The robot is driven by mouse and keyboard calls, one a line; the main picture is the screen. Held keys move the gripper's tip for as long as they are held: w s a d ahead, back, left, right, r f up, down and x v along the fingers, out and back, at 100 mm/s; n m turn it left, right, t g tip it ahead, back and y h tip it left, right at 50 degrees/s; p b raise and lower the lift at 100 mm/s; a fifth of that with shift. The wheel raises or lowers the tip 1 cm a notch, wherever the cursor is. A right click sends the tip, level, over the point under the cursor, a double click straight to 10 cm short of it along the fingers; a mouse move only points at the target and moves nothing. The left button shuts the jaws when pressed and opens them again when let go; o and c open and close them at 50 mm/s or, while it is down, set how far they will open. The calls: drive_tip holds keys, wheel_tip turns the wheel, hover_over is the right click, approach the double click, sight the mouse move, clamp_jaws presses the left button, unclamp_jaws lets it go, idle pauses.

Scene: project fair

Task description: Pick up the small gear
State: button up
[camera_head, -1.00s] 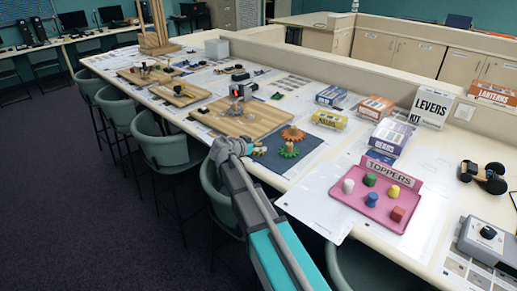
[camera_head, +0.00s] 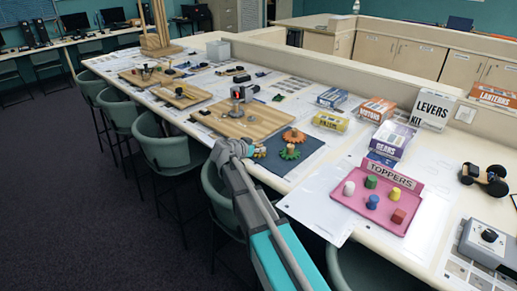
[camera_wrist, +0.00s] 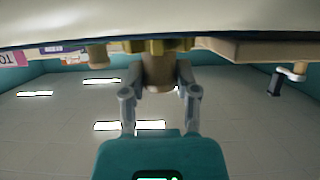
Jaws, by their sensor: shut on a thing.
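The small gear (camera_head: 259,152) is yellow and sits at the left front corner of the dark blue mat, mostly hidden behind my gripper (camera_head: 246,148). In the wrist view the yellow gear (camera_wrist: 157,46) shows close, with a tan knob between the fingers. My gripper (camera_wrist: 159,92) is shut on that knob. I cannot tell whether the gear touches the mat. An orange gear (camera_head: 294,135) and a green gear (camera_head: 290,153) lie to its right on the mat.
A wooden board (camera_head: 262,121) lies just left of the mat (camera_head: 305,148). A pink toppers tray (camera_head: 352,204) stands to the right. Boxes line the back edge. A green chair (camera_head: 212,190) stands below the table's front edge.

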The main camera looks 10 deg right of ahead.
drive_tip(key=shift+r+p, duration=1.3)
drive_tip(key=shift+r, duration=0.05)
drive_tip(key=s+r+p, duration=1)
drive_tip(key=s, duration=0.4)
drive_tip(key=shift+s, duration=0.15)
